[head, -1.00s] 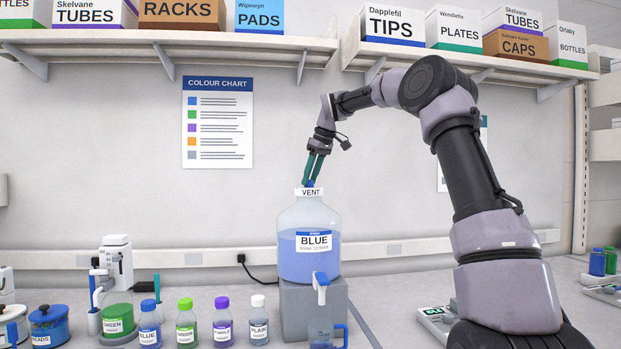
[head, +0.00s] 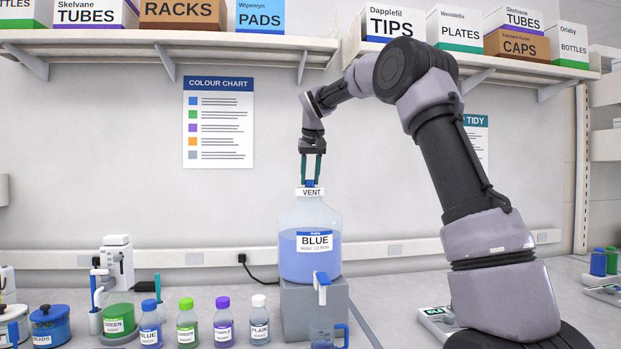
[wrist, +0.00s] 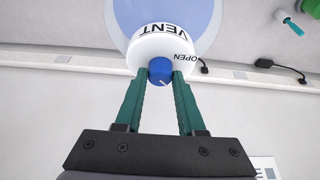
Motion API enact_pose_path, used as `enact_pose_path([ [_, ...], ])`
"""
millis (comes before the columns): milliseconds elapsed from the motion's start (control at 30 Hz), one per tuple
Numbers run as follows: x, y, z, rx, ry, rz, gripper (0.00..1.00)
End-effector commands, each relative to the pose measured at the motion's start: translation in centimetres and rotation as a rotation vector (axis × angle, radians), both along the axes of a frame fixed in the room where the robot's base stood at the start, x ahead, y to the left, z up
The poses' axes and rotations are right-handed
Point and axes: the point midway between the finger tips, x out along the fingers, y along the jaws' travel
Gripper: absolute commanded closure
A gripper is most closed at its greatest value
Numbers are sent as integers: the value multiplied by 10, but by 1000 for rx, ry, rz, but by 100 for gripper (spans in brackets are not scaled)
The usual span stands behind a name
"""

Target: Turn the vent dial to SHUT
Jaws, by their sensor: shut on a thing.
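The vent dial is a small blue knob (wrist: 160,70) on top of a white cap (head: 310,192) marked VENT. In the wrist view the word OPEN is on the cap to the right of the knob; no SHUT mark is in sight. A pale line on the knob points toward the lower right there. The cap tops a large clear jug (head: 310,220) of blue liquid labelled BLUE. My gripper (head: 311,181) comes straight down from above, its two green fingers closed on either side of the knob.
The jug stands on a grey block (head: 302,312), with a tap (head: 321,288) and a beaker (head: 327,333) in front. Several small bottles line the bench to the left. A loaded shelf (head: 230,40) hangs above. The wall around the jug's top is clear.

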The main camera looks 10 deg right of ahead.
Motion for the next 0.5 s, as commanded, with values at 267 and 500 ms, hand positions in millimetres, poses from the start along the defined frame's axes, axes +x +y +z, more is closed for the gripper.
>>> enact_pose_path([
  [267, 0, 3, -1, -1, 1, -260, 100],
  [500, 1, 5, -1, -1, 1, -480, 100],
])
